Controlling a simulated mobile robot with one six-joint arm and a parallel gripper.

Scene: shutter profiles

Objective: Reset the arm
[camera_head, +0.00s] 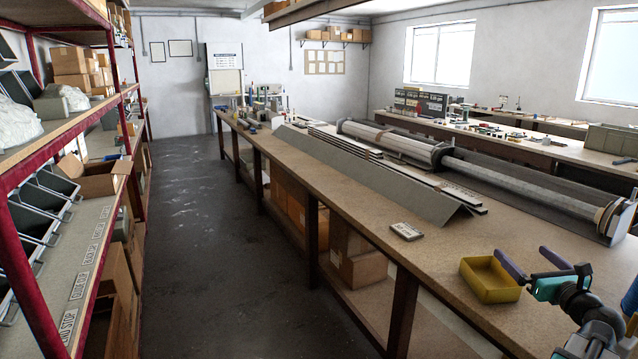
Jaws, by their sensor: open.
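My gripper (526,262) is at the lower right of the head view, above the near end of the long workbench (345,200). Its two purple fingers are spread apart, with nothing seen between them. One finger reaches over the yellow tray (487,292), close to its upper right rim in the picture. I cannot tell whether it touches the tray. My dark arm with teal parts comes up from the lower right corner, and its lower part is cut off by the frame.
Long grey shutter profiles (370,178) and a roller tube (520,188) lie along the bench. A small labelled block (406,231) lies near the bench's front edge. A red-framed shelf (75,165) with bins and boxes stands left. The aisle floor (200,240) between is clear.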

